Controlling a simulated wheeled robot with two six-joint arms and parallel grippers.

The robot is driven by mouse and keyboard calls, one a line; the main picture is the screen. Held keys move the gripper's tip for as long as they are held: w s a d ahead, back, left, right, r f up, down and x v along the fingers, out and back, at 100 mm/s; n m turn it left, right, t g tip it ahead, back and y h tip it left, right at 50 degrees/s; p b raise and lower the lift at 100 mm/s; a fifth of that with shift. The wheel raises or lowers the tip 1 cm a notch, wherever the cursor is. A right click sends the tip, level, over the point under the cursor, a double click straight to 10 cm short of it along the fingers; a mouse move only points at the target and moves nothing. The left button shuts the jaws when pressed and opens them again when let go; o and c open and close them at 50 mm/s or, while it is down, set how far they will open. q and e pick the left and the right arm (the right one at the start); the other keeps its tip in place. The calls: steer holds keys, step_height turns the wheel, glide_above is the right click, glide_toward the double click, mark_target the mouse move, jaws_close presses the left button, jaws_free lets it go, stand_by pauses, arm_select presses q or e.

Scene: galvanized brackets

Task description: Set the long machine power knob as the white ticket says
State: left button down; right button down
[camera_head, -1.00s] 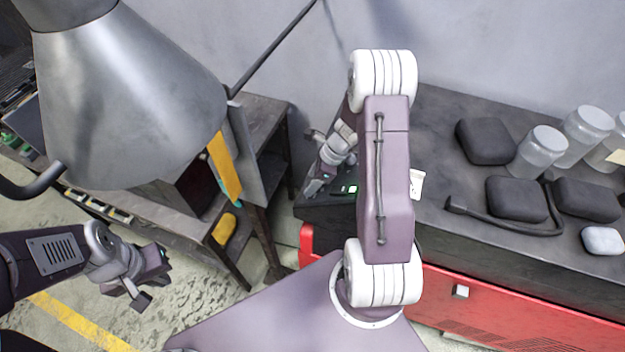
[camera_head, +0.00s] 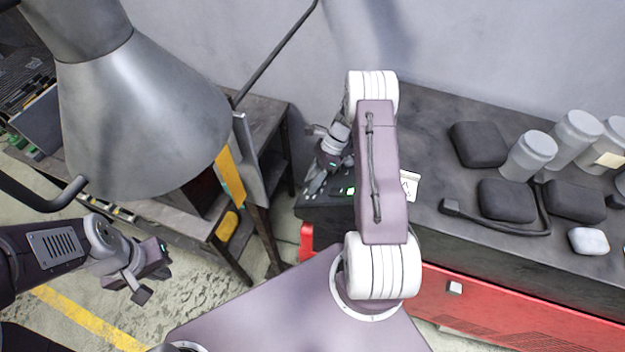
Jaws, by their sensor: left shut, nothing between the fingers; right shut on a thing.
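The long dark machine (camera_head: 325,200) sits at the left end of the dark bench, with a small lit green display (camera_head: 347,190). The white ticket (camera_head: 410,187) stands to the right of my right forearm, partly hidden; its marking is too small to read. My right gripper (camera_head: 314,186) points down at the left part of the machine, left of the display. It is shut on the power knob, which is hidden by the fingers. My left gripper (camera_head: 152,276) is shut and empty, low at the left over the floor, away from the machine.
A large grey metal cone (camera_head: 140,110) hangs at upper left over a worn table (camera_head: 262,112). A red front (camera_head: 500,308) is below the bench.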

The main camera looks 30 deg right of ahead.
steer(key=c, duration=0.9)
jaws_free()
steer(key=shift+w+d+r, duration=0.15)
steer(key=shift+d+r, duration=0.05)
steer(key=shift+r, duration=0.05)
steer(key=b+v, duration=0.3)
steer(key=v, duration=0.5)
steer(key=shift+d+r, duration=0.1)
steer(key=shift+r, duration=0.15)
steer(key=shift+f, duration=0.1)
